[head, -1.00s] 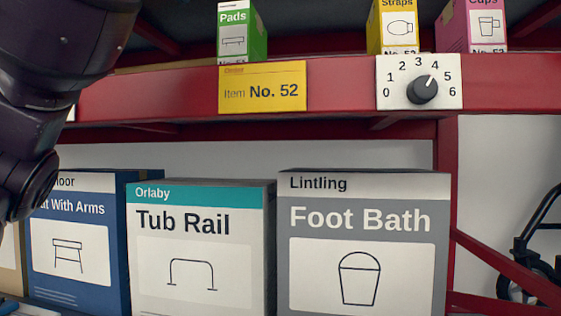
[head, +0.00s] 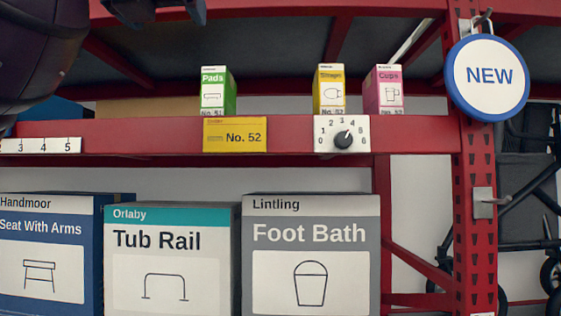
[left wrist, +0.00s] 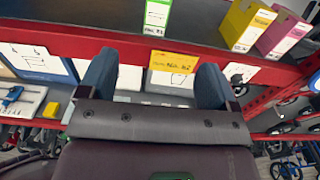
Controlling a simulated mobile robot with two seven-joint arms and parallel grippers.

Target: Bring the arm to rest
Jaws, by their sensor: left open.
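My left arm (head: 30,45) shows as dark purple links at the upper left of the head view, in front of the rack; its fingertips do not show there. In the left wrist view my left gripper (left wrist: 156,78) is open, with two dark blue fingers wide apart and nothing between them. Beyond the fingers is the red shelf edge with the yellow "No. 52" label (left wrist: 172,62). A white dial plate (left wrist: 240,72) is just right of the right finger. In the head view the dial's black knob (head: 343,140) points near 4. My right gripper is not in view.
The red shelf beam (head: 290,138) carries small green (head: 217,92), yellow (head: 329,90) and pink (head: 384,90) boxes. Below stand the Seat With Arms (head: 45,290), Tub Rail (head: 155,290) and Foot Bath (head: 310,250) boxes. A round "NEW" sign (head: 487,76) hangs on the right upright.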

